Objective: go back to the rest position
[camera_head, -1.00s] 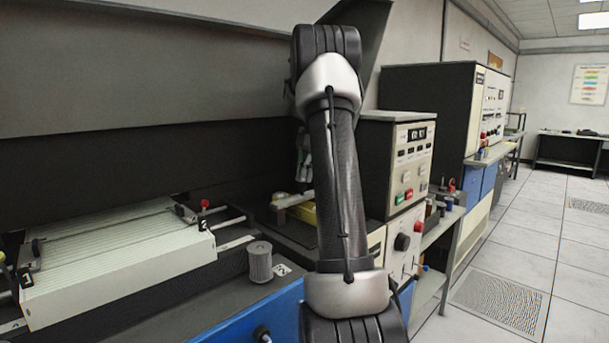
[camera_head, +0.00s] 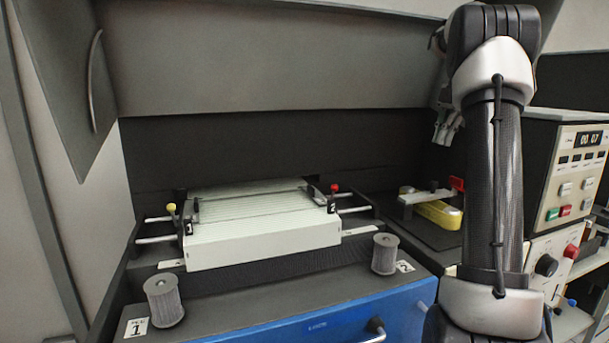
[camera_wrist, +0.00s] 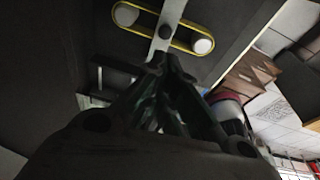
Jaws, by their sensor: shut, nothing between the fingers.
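My gripper (camera_head: 446,128) hangs at the upper right of the head view, partly behind my own arm. It is above and behind the yellow belt unit and touches nothing I can see. In the wrist view my gripper (camera_wrist: 165,66) has its fingertips together, with nothing between them. Beyond the tips is a yellow belt loop (camera_wrist: 127,17) around two pale rollers, crossed by a light bar. The same yellow unit (camera_head: 440,214) shows in the head view, on a dark bed right of the card stack.
A pale card stack (camera_head: 262,238) sits on rails, with two grey ribbed knobs (camera_head: 164,300) (camera_head: 385,253) in front. A control box (camera_head: 566,185) with a display stands at the right. A grey hood (camera_head: 270,60) overhangs the back. A blue drawer front (camera_head: 320,325) is below.

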